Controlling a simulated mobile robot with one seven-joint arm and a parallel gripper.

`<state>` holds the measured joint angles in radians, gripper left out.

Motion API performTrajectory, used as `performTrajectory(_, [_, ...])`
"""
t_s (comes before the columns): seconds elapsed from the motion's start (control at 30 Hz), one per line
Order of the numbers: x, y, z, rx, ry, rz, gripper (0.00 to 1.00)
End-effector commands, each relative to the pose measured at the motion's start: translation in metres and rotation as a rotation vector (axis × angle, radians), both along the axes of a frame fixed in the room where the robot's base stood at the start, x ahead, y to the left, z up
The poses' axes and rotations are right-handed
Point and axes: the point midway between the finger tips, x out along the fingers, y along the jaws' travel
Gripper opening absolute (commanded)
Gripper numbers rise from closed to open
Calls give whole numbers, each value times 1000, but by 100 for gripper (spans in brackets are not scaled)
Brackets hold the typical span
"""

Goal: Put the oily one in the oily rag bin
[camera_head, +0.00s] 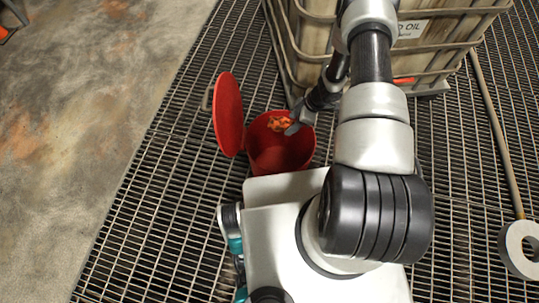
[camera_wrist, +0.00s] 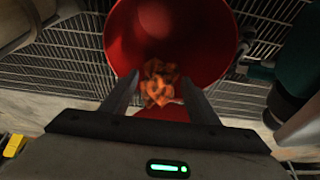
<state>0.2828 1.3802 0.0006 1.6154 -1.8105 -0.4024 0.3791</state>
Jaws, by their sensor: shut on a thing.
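The red oily rag bin (camera_head: 280,157) stands on the metal grating with its round red lid (camera_head: 228,114) swung open to the left. In the wrist view the bin's red inside (camera_wrist: 215,35) fills the upper middle. A crumpled orange rag with darker patches (camera_wrist: 158,82) sits between the fingers of my gripper (camera_wrist: 160,88), which is shut on it. In the head view the rag (camera_head: 279,123) shows at the bin's mouth, beside my gripper (camera_head: 292,128). The rag's underside and the bin's bottom are partly hidden.
A caged oil container (camera_head: 430,45) with a label stands just behind and right of the bin. A pole with a grey ring-shaped end (camera_head: 520,248) lies on the grating at the right. Bare stained floor (camera_head: 90,110) is free at the left.

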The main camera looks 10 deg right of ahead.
Motion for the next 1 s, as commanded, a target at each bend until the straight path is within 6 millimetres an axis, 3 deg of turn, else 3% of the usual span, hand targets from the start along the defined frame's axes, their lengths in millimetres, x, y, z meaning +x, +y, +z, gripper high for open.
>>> performTrajectory(0.03, [0, 0, -12, 0, 0, -1, 33])
performTrajectory(0.23, [0, 0, -32, 1, 0, 0, 33])
performTrajectory(0.57, [0, 0, -36, 1, -1, 0, 33])
performTrajectory(0.6, [0, 0, -36, 1, -1, 0, 56])
performTrajectory(0.7, [0, 0, -36, 1, -1, 0, 73])
performTrajectory(1.0, [0, 0, -35, 0, -1, 0, 76])
